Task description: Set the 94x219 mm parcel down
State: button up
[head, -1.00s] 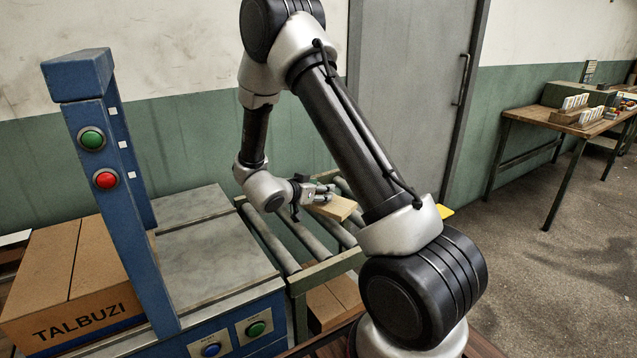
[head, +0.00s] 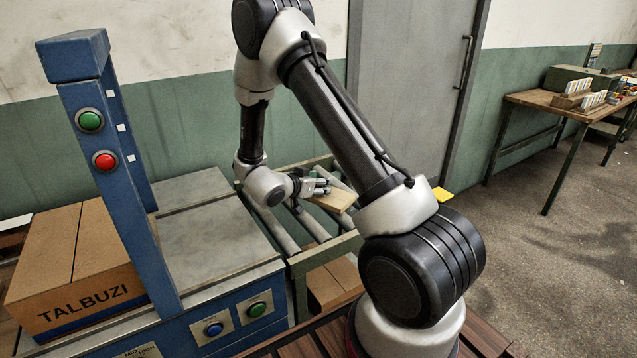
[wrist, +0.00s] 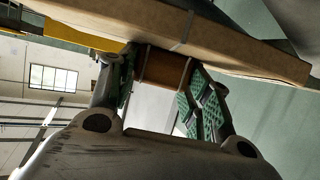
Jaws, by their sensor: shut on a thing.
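The parcel, a flat tan cardboard piece (head: 332,199), is held over the roller conveyor (head: 300,262) in the head view. My gripper (head: 318,187) is shut on its left end. In the wrist view the parcel (wrist: 235,48) runs across the top, with a strip of tape over it. My gripper's fingers (wrist: 160,85), with green pads showing, sit on either side of a darker brown face of it. I cannot tell whether the parcel's underside touches the rollers. My upper arm hides part of the conveyor's right side.
A blue machine frame (head: 118,195) with green and red buttons stands left of the conveyor. A TALBUZI carton (head: 55,262) is left of that. More cardboard (head: 330,285) lies under the conveyor. A workbench (head: 545,102) stands far right, past open floor.

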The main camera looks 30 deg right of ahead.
jog(key=shift+f, duration=0.4)
jog(key=o, duration=1.6)
jog(key=v, duration=1.2)
jog(key=w+a+r+n+t+y, duration=0.2)
jog(key=w+r+t+y, duration=0.2)
jog(key=w+r+y, duration=0.25)
jog(key=s+a+r+n+t+y, duration=0.1)
jog(key=s+a+r+n+y, duration=0.15)
jog(key=r, duration=0.35)
jog(key=s+a+r+n+y, duration=0.1)
jog(key=a+r+n+y, duration=0.15)
jog(key=r+y, duration=0.2)
jog(key=s+d+r+n+g, duration=0.1)
jog(key=s+d+n+g, duration=0.1)
jog(key=s, duration=0.7)
jog(key=s+d+r+n+g+h, duration=0.1)
jog(key=s+d, duration=0.3)
jog(key=s, duration=0.6)
jog(key=s+d+r+n+g, duration=0.3)
jog(key=s+d, duration=0.1)
jog(key=s, duration=0.6)
jog(key=shift+s, duration=0.25)
